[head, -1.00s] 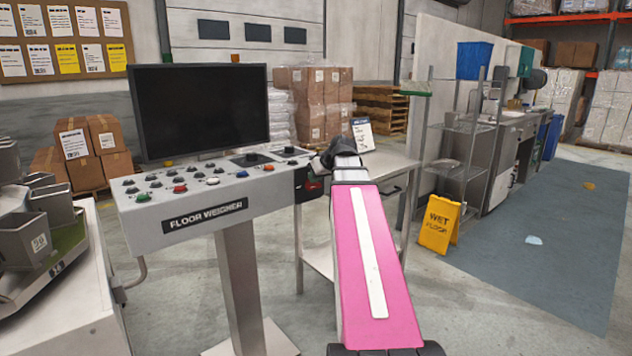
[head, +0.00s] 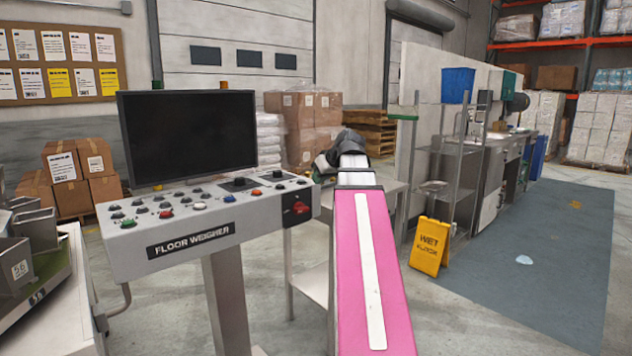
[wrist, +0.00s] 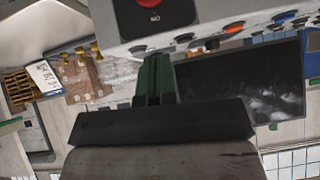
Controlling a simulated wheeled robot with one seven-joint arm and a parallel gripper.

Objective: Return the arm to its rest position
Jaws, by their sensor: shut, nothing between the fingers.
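My arm shows in the head view as a pink link with a white stripe, reaching forward beside the floor weigher console (head: 120,250). Its dark wrist end is at the far end of the link, in front of the steel table.
The console carries a dark monitor (head: 188,137). A steel table (head: 312,283) stands behind my arm. A wire shelf (head: 450,190) and a yellow wet-floor sign (head: 430,247) stand to the right. The grey-blue mat (head: 540,270) is mostly clear. Metal bins (head: 15,270) stand at left.

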